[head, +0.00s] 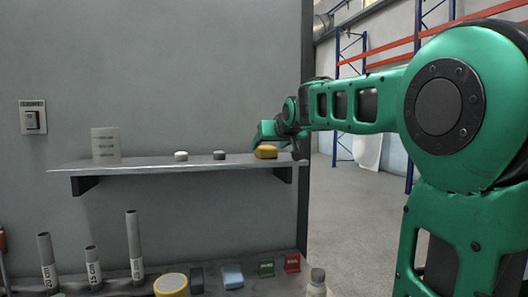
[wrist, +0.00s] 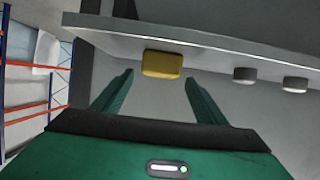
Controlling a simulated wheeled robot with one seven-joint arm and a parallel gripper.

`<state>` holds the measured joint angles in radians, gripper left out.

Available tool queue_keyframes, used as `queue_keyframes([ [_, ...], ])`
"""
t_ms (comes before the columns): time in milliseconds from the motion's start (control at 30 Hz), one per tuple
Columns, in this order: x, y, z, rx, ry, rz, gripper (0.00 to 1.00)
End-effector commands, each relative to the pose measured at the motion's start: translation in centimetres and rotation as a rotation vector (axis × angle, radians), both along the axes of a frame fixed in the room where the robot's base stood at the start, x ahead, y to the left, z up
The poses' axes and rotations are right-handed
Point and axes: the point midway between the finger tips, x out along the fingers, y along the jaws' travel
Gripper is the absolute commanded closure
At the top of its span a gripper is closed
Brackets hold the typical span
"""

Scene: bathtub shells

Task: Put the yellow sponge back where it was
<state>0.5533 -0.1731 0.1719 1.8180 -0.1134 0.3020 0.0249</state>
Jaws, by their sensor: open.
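The yellow sponge (head: 265,153) lies on the wall shelf (head: 130,166) near its right end. It also shows in the wrist view (wrist: 162,64), at the shelf edge, ahead of and between my two fingers. My gripper (wrist: 159,78) is open, with one finger on each side of the sponge's line and a gap showing between the fingers and the sponge.
Below, a lower surface holds upright tubes (head: 135,247), a round yellow item (head: 171,285) and several small blocks.

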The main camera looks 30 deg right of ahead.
Motion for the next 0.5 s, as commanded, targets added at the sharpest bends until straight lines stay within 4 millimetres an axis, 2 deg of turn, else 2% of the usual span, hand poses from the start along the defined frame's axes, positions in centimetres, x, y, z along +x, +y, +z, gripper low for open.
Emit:
queue_keyframes([
  [200, -3.7, 1.0, 1.7, -0.001, -0.003, 0.0, 0.33],
  [500, -6.0, 1.7, 2.6, 0.001, -0.001, 0.0, 0.33],
])
